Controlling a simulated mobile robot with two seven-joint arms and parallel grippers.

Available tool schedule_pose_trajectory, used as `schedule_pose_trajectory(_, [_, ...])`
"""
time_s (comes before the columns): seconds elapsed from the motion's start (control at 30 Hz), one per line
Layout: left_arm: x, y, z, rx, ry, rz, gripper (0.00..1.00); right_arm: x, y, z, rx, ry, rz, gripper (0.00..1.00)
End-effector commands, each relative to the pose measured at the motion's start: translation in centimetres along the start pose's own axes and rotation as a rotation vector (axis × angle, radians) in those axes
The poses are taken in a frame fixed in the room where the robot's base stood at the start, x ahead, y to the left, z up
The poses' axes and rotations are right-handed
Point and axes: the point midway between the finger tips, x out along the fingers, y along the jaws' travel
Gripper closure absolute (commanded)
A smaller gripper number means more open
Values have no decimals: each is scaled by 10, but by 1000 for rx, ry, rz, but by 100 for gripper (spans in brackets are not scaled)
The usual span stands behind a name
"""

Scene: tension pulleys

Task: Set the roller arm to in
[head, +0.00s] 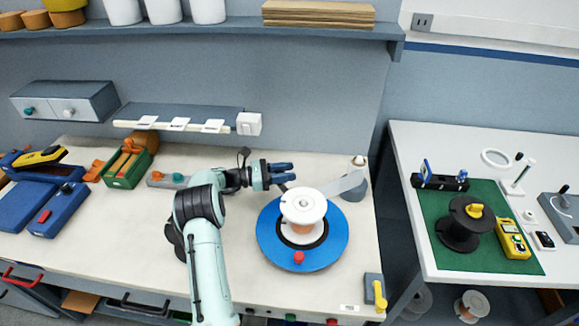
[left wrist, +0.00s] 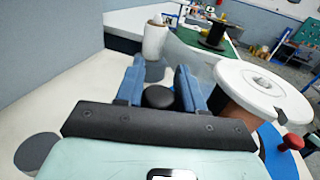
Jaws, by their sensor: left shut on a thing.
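The roller arm (head: 343,186) is a pale grey bar. It runs from a pivot post (head: 355,187) at the table's right rear toward my left gripper (head: 284,172), behind the white spool (head: 304,203). In the left wrist view, the blue fingers of my left gripper (left wrist: 158,88) stand on either side of a black round knob (left wrist: 158,97) and are shut on it. The arm's near end is largely hidden by the spool and the gripper. The post (left wrist: 155,40) shows beyond the fingers. My right gripper is not in view.
The spool sits on a blue disc (head: 335,245) with a red knob (head: 298,258). A green box (head: 128,168) and blue devices stand at left. A yellow-handled switch (head: 379,294) is at the front right corner. A shelf (head: 180,117) hangs behind.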

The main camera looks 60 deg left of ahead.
Motion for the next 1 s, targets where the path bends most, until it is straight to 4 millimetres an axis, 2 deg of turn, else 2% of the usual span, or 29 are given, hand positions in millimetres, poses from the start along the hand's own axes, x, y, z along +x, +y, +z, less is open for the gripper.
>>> schedule_pose_trajectory(0.63, [-5,-3,0,2,-1,-50,100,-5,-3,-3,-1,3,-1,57])
schedule_pose_trajectory(0.67, [-5,-3,0,2,-1,-50,52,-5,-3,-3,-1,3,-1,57])
schedule_pose_trajectory(0.7, [-5,-3,0,2,-1,-50,41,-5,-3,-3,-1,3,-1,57])
schedule_pose_trajectory(1.0, [-5,-2,0,3,-1,-48,41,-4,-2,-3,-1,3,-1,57])
